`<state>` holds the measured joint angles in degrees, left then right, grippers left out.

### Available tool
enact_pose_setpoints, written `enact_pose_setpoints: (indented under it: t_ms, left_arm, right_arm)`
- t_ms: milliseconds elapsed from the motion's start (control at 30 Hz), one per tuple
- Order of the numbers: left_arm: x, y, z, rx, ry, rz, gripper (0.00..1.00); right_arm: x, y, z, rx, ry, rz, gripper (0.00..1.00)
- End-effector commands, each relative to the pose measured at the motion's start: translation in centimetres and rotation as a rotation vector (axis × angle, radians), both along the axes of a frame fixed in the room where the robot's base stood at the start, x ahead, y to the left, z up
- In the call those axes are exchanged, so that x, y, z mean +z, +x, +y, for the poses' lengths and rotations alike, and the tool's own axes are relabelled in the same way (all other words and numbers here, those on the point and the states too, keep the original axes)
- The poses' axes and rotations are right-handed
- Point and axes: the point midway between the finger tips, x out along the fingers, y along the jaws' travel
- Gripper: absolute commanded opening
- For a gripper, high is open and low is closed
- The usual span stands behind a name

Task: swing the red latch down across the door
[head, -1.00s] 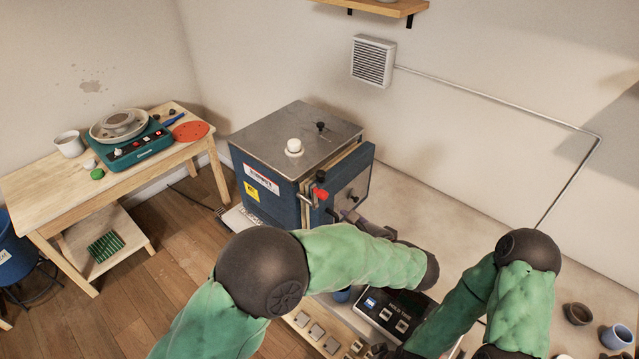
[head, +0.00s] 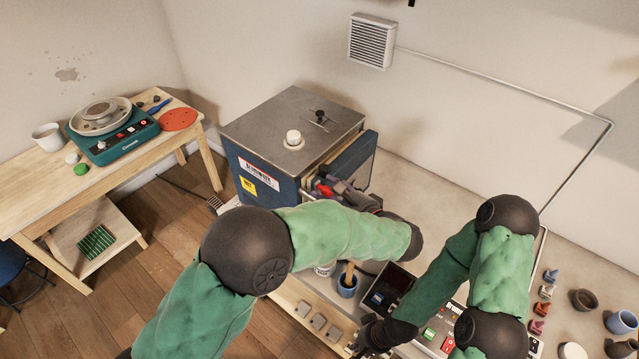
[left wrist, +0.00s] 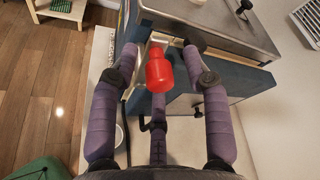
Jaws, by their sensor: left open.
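The red latch (left wrist: 158,74) shows its rounded handle end toward me in the left wrist view, between my left gripper's spread purple fingers (left wrist: 158,62). I cannot tell whether any finger touches it. In the head view the red latch (head: 324,189) is partly hidden by my left gripper (head: 338,187), which is open at the front of the blue kiln (head: 262,178). The kiln's blue door (head: 357,160) stands at its right side, its lower part hidden by my arm; I cannot tell whether it is flush. My right gripper (head: 368,338) is low near the controller, its fingers unclear.
A blue cup (head: 347,284) with a wooden-handled tool stands below my left forearm, near the dark controller (head: 388,288). Bowls (head: 621,321) and small colored pieces (head: 542,308) lie at the right. The bench behind the door (head: 430,190) is clear. A pottery wheel table (head: 45,190) stands left.

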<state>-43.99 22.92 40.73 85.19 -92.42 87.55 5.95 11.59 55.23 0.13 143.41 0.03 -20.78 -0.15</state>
Motion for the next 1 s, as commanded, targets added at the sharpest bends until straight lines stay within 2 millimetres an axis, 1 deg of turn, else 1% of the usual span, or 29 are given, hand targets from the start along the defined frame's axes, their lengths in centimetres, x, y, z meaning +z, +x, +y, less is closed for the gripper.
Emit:
enact_pose_setpoints:
  t_ms: [333, 367, 400, 467, 500, 767, 1000]
  left_arm:
    - [-0.2, 0.1, 0.1, -0.002, 0.001, 0.000, 0.48]
    - [-0.2, 0.1, 0.1, -0.002, 0.001, 0.000, 0.39]
    - [-0.2, 0.1, 0.1, -0.002, 0.001, 0.000, 0.28]
    - [-0.2, 0.1, 0.1, -0.002, 0.001, 0.000, 0.11]
    - [-0.2, 0.1, 0.1, -0.002, 0.001, 0.000, 0.00]
    - [-0.1, 0.1, 0.1, -0.001, 0.003, 0.004, 0.00]
    - [0.1, 0.6, -0.2, -0.001, 0.044, 0.060, 0.00]
  right_arm:
    - [0.0, 0.0, 0.0, -0.001, 0.000, 0.000, 0.00]
    - [0.0, 0.0, 0.0, -0.001, 0.000, 0.000, 0.00]
    - [0.0, 0.0, 0.0, -0.001, 0.000, 0.000, 0.00]
    - [0.0, 0.0, 0.0, -0.001, 0.000, 0.000, 0.00]
    - [0.0, 0.0, 0.0, 0.000, 0.000, 0.000, 0.00]
    - [0.1, 0.0, 0.0, 0.000, 0.000, 0.000, 0.00]
    - [1.1, 0.0, 0.0, 0.000, 0.000, 0.000, 0.00]
